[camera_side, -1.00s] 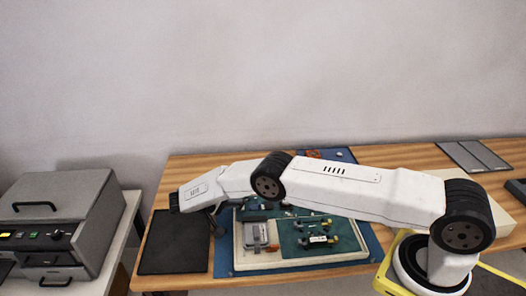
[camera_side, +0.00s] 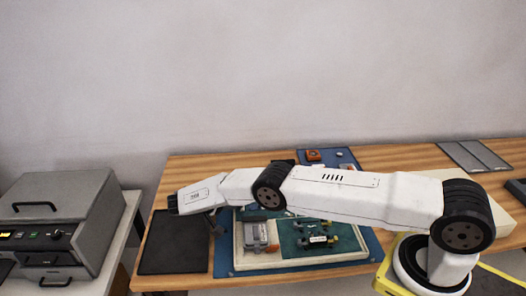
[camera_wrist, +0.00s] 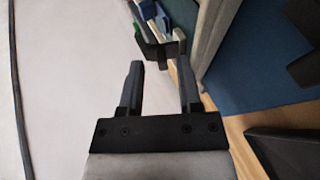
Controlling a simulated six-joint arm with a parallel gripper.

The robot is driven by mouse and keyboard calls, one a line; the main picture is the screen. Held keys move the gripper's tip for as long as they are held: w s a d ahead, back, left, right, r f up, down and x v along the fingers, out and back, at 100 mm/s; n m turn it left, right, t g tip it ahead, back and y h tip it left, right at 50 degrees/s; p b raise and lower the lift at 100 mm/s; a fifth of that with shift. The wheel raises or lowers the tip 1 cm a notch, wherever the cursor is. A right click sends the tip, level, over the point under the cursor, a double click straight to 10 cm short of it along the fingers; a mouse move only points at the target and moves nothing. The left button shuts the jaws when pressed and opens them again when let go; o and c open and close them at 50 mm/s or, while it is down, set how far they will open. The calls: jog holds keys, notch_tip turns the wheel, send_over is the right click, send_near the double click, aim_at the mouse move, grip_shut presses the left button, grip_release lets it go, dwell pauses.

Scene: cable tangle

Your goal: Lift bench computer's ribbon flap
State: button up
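The bench computer sits in a cream tray (camera_side: 300,264) on a blue mat, with a green circuit board (camera_side: 290,245) and a grey boxy module (camera_side: 256,232). My arm covers its back part. I cannot make out the ribbon flap for certain. In the wrist view my gripper (camera_wrist: 159,64) is open, its two dark fingers apart. A dark bracket-like piece (camera_wrist: 158,48) lies just beyond the fingertips, with small blue and green parts (camera_wrist: 146,9) behind it. I cannot tell whether the fingers touch it.
A black mat (camera_side: 173,243) lies left of the tray. An orange part (camera_side: 314,155) lies on a blue mat at the back. Grey plates (camera_side: 472,155) lie at the back right. A grey machine (camera_side: 60,225) stands on a separate left table.

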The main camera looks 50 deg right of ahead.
jog(key=shift+s+a+f, duration=0.1)
dwell(0.4)
jog(key=shift+s+d+r+m+t+y, duration=0.2)
jog(key=shift+t+y, duration=0.2)
jog(key=shift+y, duration=0.15)
jog(key=shift+s+d+r+m+t+y, duration=0.1)
jog(key=shift+m+t+y, duration=0.1)
jog(key=shift+t+y, duration=0.3)
